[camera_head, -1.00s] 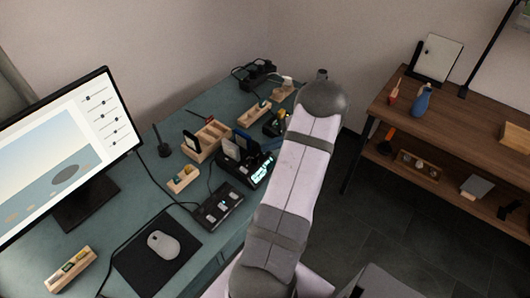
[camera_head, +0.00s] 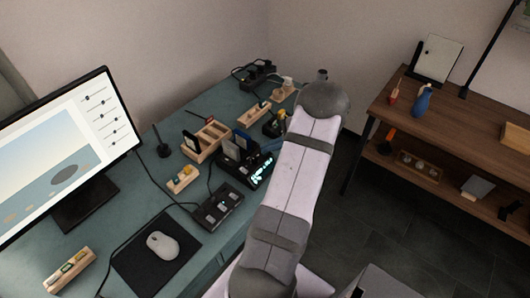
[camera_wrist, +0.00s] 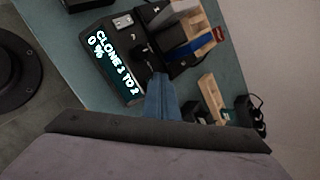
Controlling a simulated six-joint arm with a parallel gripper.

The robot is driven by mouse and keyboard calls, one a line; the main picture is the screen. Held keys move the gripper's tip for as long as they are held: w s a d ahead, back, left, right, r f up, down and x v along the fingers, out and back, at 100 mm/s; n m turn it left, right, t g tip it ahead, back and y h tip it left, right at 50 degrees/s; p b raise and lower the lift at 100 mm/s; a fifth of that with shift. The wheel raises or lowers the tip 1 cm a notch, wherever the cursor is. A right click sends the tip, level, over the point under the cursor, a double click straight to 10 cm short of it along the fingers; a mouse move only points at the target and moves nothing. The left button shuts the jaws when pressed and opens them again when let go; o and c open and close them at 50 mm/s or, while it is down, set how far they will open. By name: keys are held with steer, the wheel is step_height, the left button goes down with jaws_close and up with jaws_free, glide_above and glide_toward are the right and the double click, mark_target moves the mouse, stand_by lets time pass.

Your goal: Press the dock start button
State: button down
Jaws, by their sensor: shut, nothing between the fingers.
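In the wrist view the dock's lit display (camera_wrist: 113,65) reads "CLONE 1 TO 2" and "0 %"; the display also shows in the head view (camera_head: 262,170). My gripper (camera_wrist: 159,77) is shut and empty, its blue-grey fingertips over the dock beside the display. Contact with the dock cannot be told.
A black switch box (camera_head: 219,207) sits in front of the dock. Wooden racks (camera_head: 204,139) and small trays stand behind and left. The monitor (camera_head: 75,155) and mouse (camera_head: 162,245) are at left. A wooden shelf (camera_head: 465,115) is at right.

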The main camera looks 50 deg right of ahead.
steer(key=shift+r+p, duration=0.35)
steer(key=shift+r, duration=0.3)
steer(key=shift+r, duration=0.1)
steer(key=shift+r+p, duration=1.65)
steer(key=shift+r, duration=0.75)
